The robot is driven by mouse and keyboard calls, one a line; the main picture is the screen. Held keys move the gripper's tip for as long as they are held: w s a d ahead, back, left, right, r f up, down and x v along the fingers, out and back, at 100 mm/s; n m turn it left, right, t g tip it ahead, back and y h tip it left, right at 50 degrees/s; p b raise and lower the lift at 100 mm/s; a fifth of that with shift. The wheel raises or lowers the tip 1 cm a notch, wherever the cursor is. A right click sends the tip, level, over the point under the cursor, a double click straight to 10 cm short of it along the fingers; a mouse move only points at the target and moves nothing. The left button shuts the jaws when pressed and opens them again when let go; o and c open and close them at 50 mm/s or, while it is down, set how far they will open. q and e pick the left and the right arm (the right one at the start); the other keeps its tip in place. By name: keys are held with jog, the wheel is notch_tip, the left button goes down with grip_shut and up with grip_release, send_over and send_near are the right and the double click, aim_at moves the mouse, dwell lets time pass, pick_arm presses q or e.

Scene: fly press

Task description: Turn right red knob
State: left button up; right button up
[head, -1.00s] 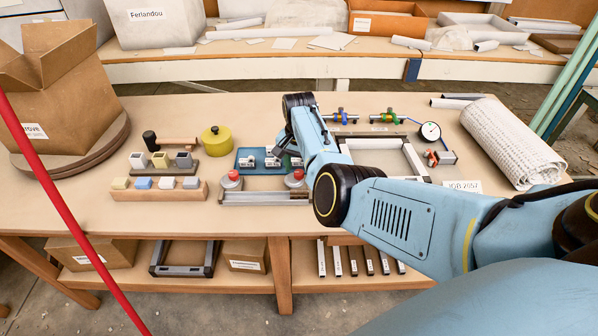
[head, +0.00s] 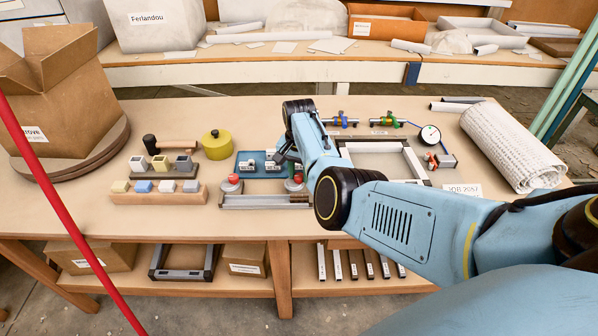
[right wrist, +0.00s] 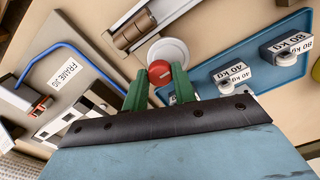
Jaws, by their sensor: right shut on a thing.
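The right red knob (head: 298,178) sits on a pale round base at the right end of a grey metal bar fixture (head: 262,201). In the right wrist view the red knob (right wrist: 160,72) is between the green fingertips of my right gripper (right wrist: 158,82), which is shut on it. A white disc (right wrist: 168,54) shows beneath the knob. In the head view my right gripper (head: 286,158) is partly hidden by its own arm. The left red knob (head: 233,178) stands on the fixture's left end, untouched. My left gripper is not in view.
A blue tray (head: 242,172) with labelled weights lies right behind the fixture. Wooden blocks with small cubes (head: 157,197) and a yellow round pot (head: 216,145) stand to the left. A grey frame (head: 385,147) and a dial gauge (head: 429,134) lie to the right. The front left tabletop is clear.

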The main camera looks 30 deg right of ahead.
jog(key=shift+r+n+p, duration=0.1)
jog(key=shift+n+p, duration=0.75)
jog(key=shift+n, duration=0.25)
jog(key=shift+n+p, duration=0.5)
jog(key=shift+n, duration=0.4)
jog(key=n+p, duration=0.1)
jog(key=n, duration=0.3)
jog(key=shift+n, duration=0.3)
jog(key=n+p, duration=0.1)
jog(key=n, duration=0.3)
jog(key=shift+n, duration=2.5)
jog(key=o, duration=1)
